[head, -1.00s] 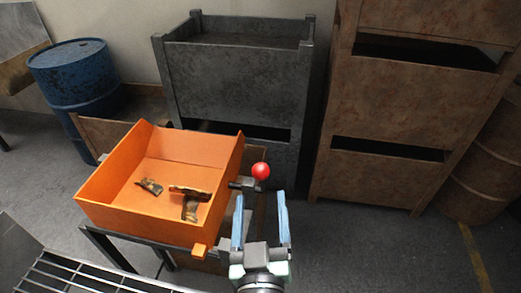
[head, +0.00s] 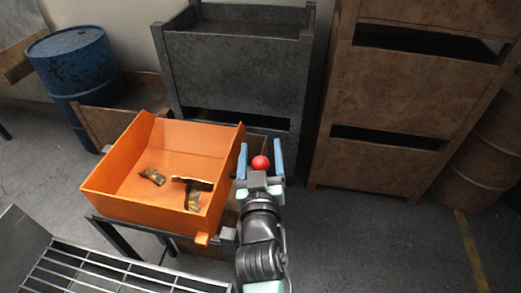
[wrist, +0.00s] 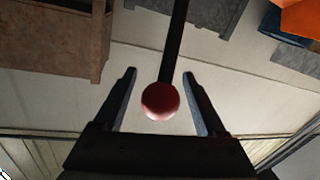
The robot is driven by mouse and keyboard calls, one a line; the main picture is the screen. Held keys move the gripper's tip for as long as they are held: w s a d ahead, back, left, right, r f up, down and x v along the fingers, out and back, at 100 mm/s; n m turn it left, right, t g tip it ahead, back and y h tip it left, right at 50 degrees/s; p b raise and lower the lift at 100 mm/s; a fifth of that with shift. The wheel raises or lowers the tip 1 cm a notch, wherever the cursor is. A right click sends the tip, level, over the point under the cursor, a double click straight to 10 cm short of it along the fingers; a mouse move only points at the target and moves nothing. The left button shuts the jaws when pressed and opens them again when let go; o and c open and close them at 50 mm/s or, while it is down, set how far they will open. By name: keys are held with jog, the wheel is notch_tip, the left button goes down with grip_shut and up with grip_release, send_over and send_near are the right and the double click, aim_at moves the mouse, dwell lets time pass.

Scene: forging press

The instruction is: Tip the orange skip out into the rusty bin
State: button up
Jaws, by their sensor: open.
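The orange skip (head: 124,160) sits upright on a dark stand at the left of the head view, with a few metal scraps (head: 192,190) inside. A red ball knob (head: 260,162) is at its right side; in the wrist view the knob (wrist: 160,101) is at the end of a dark rod (wrist: 176,40). My gripper (head: 260,146) is open, one finger on each side of the knob, with gaps showing in the wrist view. A low rusty bin (head: 104,124) stands behind the skip, which hides most of it.
Dark grey stacked bins (head: 240,70) stand behind. Tall rusty stacked bins (head: 415,90) and a rusty barrel (head: 480,150) are at the right. A blue drum (head: 75,62) is at back left. A wire rack (head: 110,272) is at front left. The floor at front right is clear.

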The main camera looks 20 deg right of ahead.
grip_shut()
dwell(1.4)
